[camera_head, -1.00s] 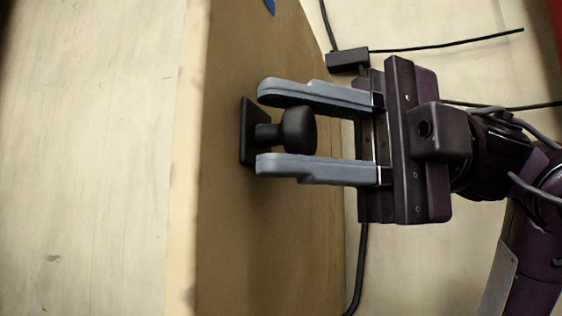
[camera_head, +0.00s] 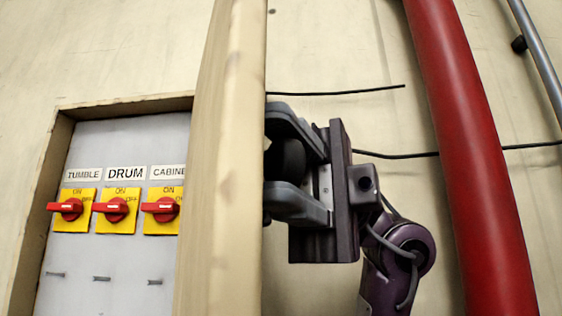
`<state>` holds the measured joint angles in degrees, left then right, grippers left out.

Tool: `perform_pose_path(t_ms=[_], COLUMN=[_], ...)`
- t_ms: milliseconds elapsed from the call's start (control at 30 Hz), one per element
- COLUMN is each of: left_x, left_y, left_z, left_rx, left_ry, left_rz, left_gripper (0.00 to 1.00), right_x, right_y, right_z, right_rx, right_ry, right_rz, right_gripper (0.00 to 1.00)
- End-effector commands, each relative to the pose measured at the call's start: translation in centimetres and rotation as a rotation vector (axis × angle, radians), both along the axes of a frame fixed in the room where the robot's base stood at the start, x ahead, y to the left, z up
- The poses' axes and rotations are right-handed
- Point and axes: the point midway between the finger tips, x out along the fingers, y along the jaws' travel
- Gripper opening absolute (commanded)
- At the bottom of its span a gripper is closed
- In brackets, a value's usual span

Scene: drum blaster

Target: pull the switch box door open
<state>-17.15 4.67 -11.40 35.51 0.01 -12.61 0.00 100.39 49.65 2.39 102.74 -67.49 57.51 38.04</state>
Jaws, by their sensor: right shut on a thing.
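The switch box door (camera_head: 228,160) stands swung out and shows nearly edge-on as a tall pale wooden board in the middle of the view. My right gripper (camera_head: 275,155) is on the right side of the door, shut on the black door knob (camera_head: 289,160), which shows between its two grey fingers. The fingertips and the knob's base are hidden behind the door edge. The open switch box (camera_head: 120,103) is at the left, with a grey panel inside. My left gripper is not in view.
Red rotary switches on yellow plates sit on the panel, including the DRUM switch (camera_head: 116,208) and the TUMBLE switch (camera_head: 71,208). A thick red pipe (camera_head: 470,150) runs down the wall at the right. Thin black cables cross the wall behind my arm.

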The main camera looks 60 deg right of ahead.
Motion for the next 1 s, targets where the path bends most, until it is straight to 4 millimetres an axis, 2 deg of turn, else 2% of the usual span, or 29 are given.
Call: perform_pose_path(t_ms=[267, 300, 467, 767, 867, 1000], left_x=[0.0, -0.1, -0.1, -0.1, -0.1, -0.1], left_y=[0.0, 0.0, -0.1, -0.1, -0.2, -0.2], left_z=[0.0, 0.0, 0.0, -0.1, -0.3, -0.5], left_rx=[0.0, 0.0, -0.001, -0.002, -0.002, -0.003], left_ry=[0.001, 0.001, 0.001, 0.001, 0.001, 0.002], left_rz=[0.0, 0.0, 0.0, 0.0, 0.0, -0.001], left_gripper=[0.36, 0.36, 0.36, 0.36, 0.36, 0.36], right_x=[0.0, 0.0, 0.0, 0.0, 0.3, 0.8], right_y=[0.1, 0.1, 0.1, -0.2, -1.2, -3.5], right_z=[-0.3, -0.3, -0.2, -0.1, -0.1, -0.1], right_rx=[-0.009, -0.009, -0.006, -0.003, -0.002, -0.001], right_ry=[0.001, 0.001, 0.0, -0.001, 0.001, 0.002], right_rz=[0.004, 0.004, 0.003, 0.0, -0.003, -0.004], right_gripper=[0.0, 0.3, 0.49, 0.49, 0.49, 0.49])
